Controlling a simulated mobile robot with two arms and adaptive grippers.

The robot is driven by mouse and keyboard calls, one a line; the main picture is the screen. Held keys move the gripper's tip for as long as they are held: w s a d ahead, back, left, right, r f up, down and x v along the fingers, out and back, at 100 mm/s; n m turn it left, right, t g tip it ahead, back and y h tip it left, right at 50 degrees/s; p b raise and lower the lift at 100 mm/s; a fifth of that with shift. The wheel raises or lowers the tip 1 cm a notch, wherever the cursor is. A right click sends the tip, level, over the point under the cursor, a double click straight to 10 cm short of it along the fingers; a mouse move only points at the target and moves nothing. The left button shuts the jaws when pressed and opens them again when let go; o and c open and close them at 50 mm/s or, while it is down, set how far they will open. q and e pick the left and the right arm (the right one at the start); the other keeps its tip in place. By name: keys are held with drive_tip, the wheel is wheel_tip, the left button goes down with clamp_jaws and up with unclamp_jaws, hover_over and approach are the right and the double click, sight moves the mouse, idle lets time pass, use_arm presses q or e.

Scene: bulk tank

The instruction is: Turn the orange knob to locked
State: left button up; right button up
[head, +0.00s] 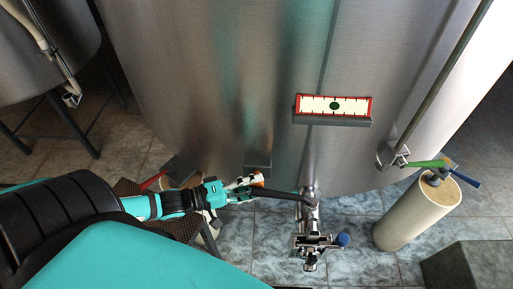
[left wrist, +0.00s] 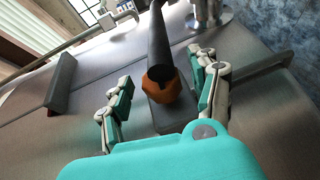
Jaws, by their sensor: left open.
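The orange knob (left wrist: 162,85) is on the end of a dark bar (left wrist: 158,35) in the left wrist view. In the head view the knob (head: 258,179) is small and partly covered by my fingers, and the bar (head: 280,192) runs right to a metal valve (head: 311,230) at the tank's foot. My left gripper (head: 247,187) is open, with a finger on each side of the knob in the left wrist view (left wrist: 161,72). I see no clear contact with the knob. My right gripper is out of view.
The large steel tank (head: 220,80) rises close behind my left gripper. A red-framed gauge (head: 335,105) is on its wall. A cream cylinder (head: 415,215) and a valve with a green handle (head: 428,163) stand right. Tiled floor lies below.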

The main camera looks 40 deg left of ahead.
use_arm(q)
drive_tip(key=shift+w+d, duration=0.45)
drive_tip(key=shift+w, duration=0.15)
drive_tip(key=c, duration=1.2)
drive_tip(key=p, duration=0.3)
drive_tip(key=shift+r+g+y, duration=0.3)
drive_tip(key=shift+g, duration=0.1)
drive_tip(key=shift+f+p, duration=0.2)
drive_tip(key=shift+p, duration=0.1)
drive_tip(key=shift+f, duration=0.15)
drive_tip(key=o, duration=1.1)
drive_tip(key=shift+o, duration=0.5)
